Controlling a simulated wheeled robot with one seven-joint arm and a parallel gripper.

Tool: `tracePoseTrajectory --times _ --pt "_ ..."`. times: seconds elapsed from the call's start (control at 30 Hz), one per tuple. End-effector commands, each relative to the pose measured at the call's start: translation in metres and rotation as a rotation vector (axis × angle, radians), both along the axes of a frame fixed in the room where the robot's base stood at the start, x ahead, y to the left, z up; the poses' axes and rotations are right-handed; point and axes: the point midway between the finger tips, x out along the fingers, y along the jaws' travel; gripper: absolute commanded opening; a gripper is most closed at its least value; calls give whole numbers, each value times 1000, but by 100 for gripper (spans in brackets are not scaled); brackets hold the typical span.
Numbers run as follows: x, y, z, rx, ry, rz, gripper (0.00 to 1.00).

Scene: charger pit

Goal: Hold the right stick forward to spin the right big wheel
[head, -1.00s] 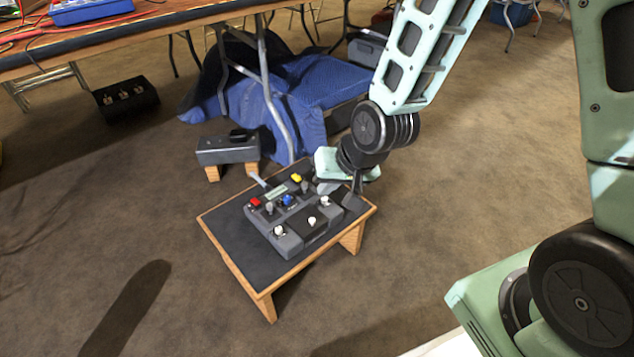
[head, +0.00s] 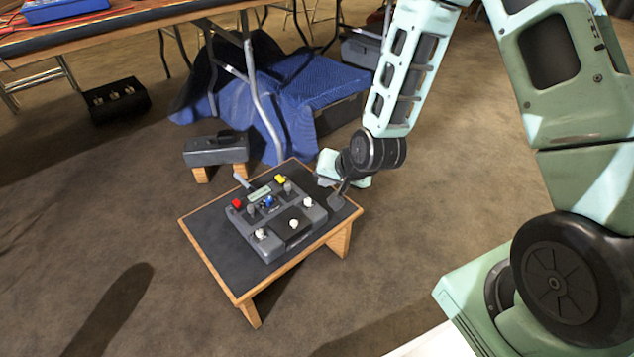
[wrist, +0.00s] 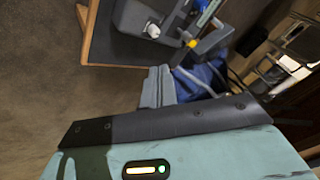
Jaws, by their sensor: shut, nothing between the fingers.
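The grey control box (head: 281,222) lies on a low dark-topped stand (head: 205,217). It has a red button, a yellow button, a blue knob, white knobs and two short grey sticks. The right stick (head: 288,187) stands near the yellow button and looks about upright. My gripper (head: 337,201) is beside the box's right edge, low over the stand's right end, apart from the right stick. In the wrist view its fingers (wrist: 157,85) are together and empty. The box's corner (wrist: 138,18) shows above them with a white knob and the yellow button (wrist: 191,44).
A grey device (head: 215,150) sits on wooden blocks behind the stand. A blue cloth (head: 290,98) drapes over things under the table (head: 125,27), whose metal legs stand close behind. A black box (head: 118,101) is on the floor at left. Carpet is clear in front.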

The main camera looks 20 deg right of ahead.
Motion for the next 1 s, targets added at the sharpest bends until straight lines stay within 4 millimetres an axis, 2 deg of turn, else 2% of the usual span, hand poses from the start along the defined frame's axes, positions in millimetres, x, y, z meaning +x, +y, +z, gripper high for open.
tracePoseTrajectory --times 0.03,0.4,0.53,0.7,1.0 --pt "5 2 -13 1 2 0 0" --pt "48 13 -74 0 1 0 0" --pt "61 30 -71 0 -3 4 0" --pt "70 43 -69 0 -1 2 0" --pt "72 46 -68 0 1 0 0"
